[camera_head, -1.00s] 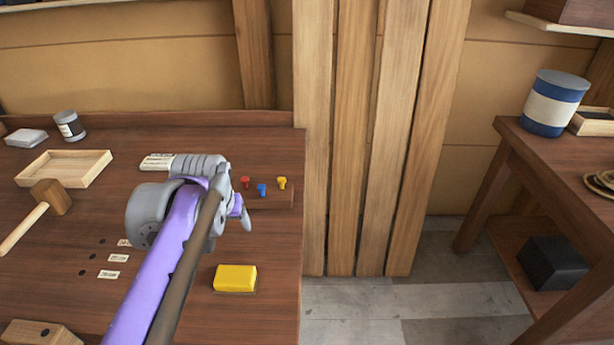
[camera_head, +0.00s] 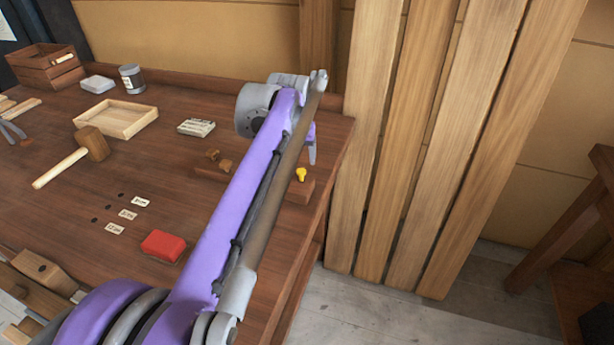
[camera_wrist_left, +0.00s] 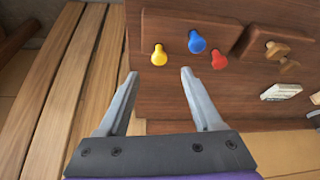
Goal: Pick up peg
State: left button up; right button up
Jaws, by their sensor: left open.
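Three coloured pegs show in the left wrist view: a yellow peg (camera_wrist_left: 159,55), a blue peg (camera_wrist_left: 197,41) and a red peg (camera_wrist_left: 219,60), on a wooden block (camera_wrist_left: 160,23). In the head view only the yellow peg (camera_head: 301,174) shows, near the bench's right edge; my left arm hides the other two. My left gripper (camera_wrist_left: 160,73) is open and empty. In the wrist view its fingertips lie just below the yellow peg, apart from it, with the peg roughly centred between them. In the head view the gripper (camera_head: 312,150) appears just above the yellow peg. My right gripper is not in view.
A second wooden block holds brown pegs (camera_head: 225,166) left of my arm. The bench also carries a red block (camera_head: 163,246), a mallet (camera_head: 95,143), an empty wooden tray (camera_head: 118,131) and a grey can (camera_head: 132,79). Upright planks (camera_head: 420,140) stand right of the bench.

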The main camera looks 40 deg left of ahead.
aim_at(302, 171)
pick_arm(q)
jog(key=x, duration=0.8)
jog(key=shift+w+b, duration=0.1)
jog(key=shift+b, duration=0.3)
grip_shut()
